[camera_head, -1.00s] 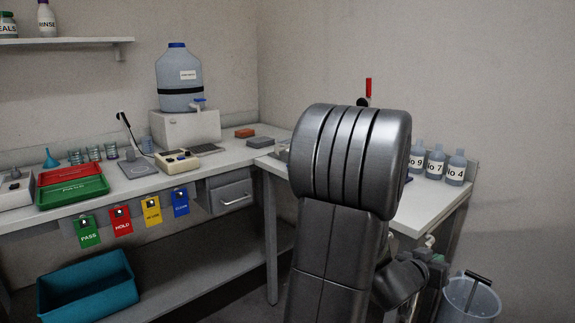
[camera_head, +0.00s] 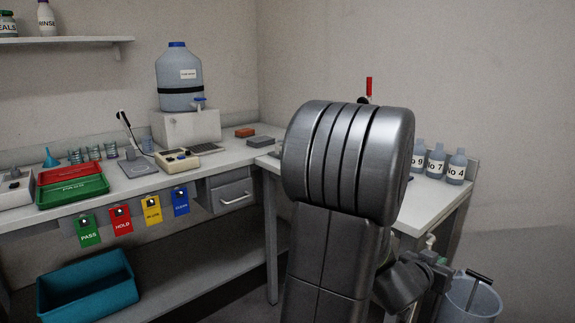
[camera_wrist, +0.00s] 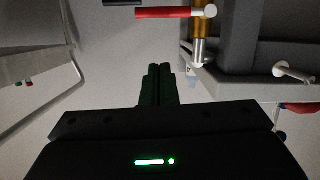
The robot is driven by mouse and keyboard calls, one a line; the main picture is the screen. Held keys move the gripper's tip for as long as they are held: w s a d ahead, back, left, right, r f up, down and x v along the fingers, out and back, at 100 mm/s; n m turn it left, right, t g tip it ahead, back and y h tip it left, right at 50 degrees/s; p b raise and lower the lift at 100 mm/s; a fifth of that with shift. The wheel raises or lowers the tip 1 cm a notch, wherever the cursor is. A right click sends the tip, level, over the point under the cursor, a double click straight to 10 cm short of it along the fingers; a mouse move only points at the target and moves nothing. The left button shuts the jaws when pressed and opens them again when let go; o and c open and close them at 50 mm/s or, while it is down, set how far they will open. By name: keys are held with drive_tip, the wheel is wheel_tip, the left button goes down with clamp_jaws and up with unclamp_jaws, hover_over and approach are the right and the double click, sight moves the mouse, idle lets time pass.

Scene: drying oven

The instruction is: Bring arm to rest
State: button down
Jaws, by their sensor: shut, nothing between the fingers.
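My arm (camera_head: 345,160) stands folded in the middle of the head view and covers part of the right bench. My gripper shows in the wrist view (camera_wrist: 158,88), with its two dark fingers side by side and nothing between them. A green light bar glows on its housing. In the head view the fingers are hidden or too unclear to make out at the lower right, beside the arm.
The right bench (camera_head: 417,208) holds bottles (camera_head: 437,161). A bucket (camera_head: 470,300) stands below it. The left bench holds red (camera_head: 68,172) and green trays (camera_head: 72,191) and a large water jug (camera_head: 180,78). A teal bin (camera_head: 88,287) sits lower left. A red-handled valve (camera_wrist: 165,12) shows near the fingers.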

drive_tip(key=w+n+h+p, duration=0.1)
drive_tip(key=w+n, duration=0.1)
drive_tip(key=n, duration=0.1)
drive_tip(key=w+a+f+n+g+h+p, duration=0.1)
drive_tip(key=w+n, duration=0.1)
drive_tip(key=n, duration=0.2)
drive_tip(key=w+a+n+h+p, duration=0.1)
drive_tip(key=w+n, duration=0.1)
drive_tip(key=n, duration=0.1)
drive_tip(key=shift+a+f+n+g, duration=0.15)
drive_tip(key=shift+n+g, duration=0.15)
drive_tip(key=shift+g, duration=0.1)
drive_tip(key=shift+w+a+f+n+h+b, duration=0.1)
drive_tip(key=shift+w+a+n+h+b, duration=0.25)
drive_tip(key=shift+n, duration=0.3)
drive_tip(key=shift+w+a+f+n+h+b, duration=0.1)
drive_tip(key=shift+n+b, duration=0.3)
drive_tip(key=shift+n, duration=0.2)
drive_tip(key=shift+w+a+n+h+b, duration=0.25)
drive_tip(key=shift+n+b, duration=0.15)
drive_tip(key=shift+n, duration=0.25)
